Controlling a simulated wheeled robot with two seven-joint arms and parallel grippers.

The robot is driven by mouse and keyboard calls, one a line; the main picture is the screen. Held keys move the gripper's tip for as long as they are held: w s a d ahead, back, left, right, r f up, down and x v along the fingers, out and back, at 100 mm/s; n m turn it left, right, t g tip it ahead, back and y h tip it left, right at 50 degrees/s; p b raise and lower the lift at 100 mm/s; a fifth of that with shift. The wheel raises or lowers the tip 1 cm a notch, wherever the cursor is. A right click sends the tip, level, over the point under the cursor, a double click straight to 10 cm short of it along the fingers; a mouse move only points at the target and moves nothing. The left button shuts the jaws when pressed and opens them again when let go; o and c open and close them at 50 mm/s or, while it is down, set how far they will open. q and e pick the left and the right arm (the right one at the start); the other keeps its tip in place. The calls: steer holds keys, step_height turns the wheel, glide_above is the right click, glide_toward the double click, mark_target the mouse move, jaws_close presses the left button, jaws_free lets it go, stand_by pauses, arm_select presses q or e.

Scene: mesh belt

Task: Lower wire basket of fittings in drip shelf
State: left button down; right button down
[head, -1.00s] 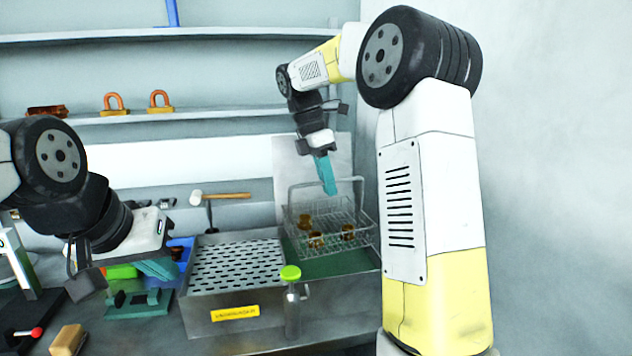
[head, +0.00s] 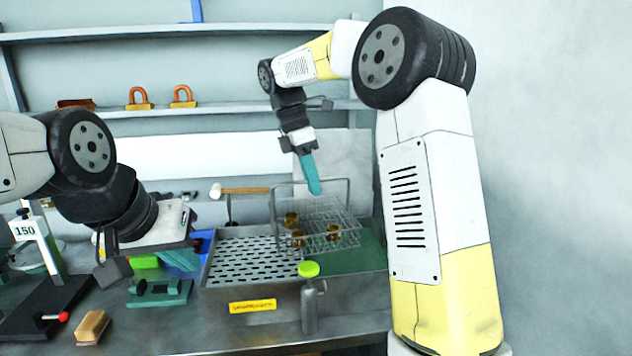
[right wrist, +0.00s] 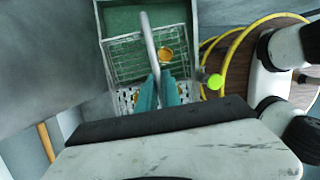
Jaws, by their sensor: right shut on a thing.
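The wire basket (head: 345,215) hangs by its tall handle from my right gripper (head: 314,190), slightly tilted, with a few brass fittings (head: 298,239) in it. In the right wrist view the teal fingers (right wrist: 158,92) are shut on the handle (right wrist: 149,42), with the mesh basket (right wrist: 118,58) and one fitting (right wrist: 165,55) beyond. The drip shelf (head: 245,262) is the perforated metal plate in the left part of a steel tank; the basket is over the boundary between it and the green right part (head: 362,252). My left gripper (head: 182,260) is apart at the left; its finger gap is unclear.
A green-capped post (head: 309,285) stands at the tank's front. A mallet (head: 235,191) is behind. A green fixture (head: 158,292), a wooden block (head: 93,327) and a stand marked 150 (head: 30,235) are left. Shelves with orange shackles (head: 183,97) run behind.

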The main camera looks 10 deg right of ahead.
steer(key=a, duration=1.4)
steer(key=shift+s+a, duration=0.2)
steer(key=shift+s, duration=0.15)
stand_by(0.8)
steer(key=shift+f, duration=2.85)
steer(key=shift+s+f, duration=0.1)
steer(key=shift+f, duration=1.05)
steer(key=c, duration=1.5)
jaws_free()
steer(key=shift+o, duration=0.2)
